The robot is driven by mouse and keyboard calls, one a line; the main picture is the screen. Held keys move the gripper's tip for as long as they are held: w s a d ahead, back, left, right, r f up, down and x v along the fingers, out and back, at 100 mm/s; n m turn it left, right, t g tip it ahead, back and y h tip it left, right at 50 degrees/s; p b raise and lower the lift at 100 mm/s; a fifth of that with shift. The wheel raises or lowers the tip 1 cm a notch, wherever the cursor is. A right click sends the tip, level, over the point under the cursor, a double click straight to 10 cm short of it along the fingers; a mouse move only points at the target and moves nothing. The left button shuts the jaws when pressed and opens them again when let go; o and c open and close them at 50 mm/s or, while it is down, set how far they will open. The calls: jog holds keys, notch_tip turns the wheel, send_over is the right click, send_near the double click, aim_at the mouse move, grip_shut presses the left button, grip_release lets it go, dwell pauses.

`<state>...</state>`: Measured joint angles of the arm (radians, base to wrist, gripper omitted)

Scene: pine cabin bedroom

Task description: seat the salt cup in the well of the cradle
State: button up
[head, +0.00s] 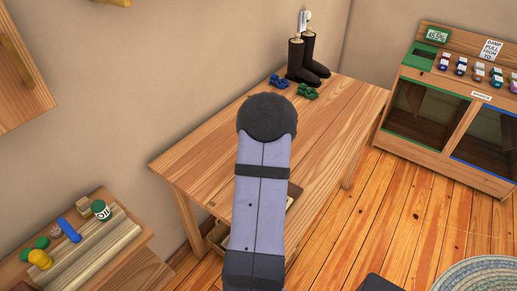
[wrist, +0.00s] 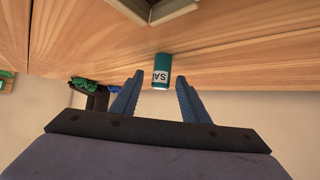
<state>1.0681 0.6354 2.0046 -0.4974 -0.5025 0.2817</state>
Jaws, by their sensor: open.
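The salt cup (wrist: 161,64) is a small teal cylinder with a white label that reads upside down in the wrist view. It is on the wooden table (wrist: 235,68). My gripper (wrist: 159,77) is open, with one blue finger on each side of the cup in the picture. A gap shows between the cup and each finger, and how deep the cup is between them I cannot tell. A pale angular wooden piece with a dark opening (wrist: 162,13), perhaps the cradle, is cut off at the top edge. In the head view my arm hides the cup and gripper.
Dark boots (head: 303,62) and blue (head: 279,81) and green (head: 307,92) bow-like things are at the table's far end. A side shelf (head: 143,236) at left holds a green-and-white can (head: 101,210). A wooden cabinet (head: 440,149) stands at right. The table's right part looks clear.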

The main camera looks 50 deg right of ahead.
grip_shut()
jog(key=shift+r, duration=0.1)
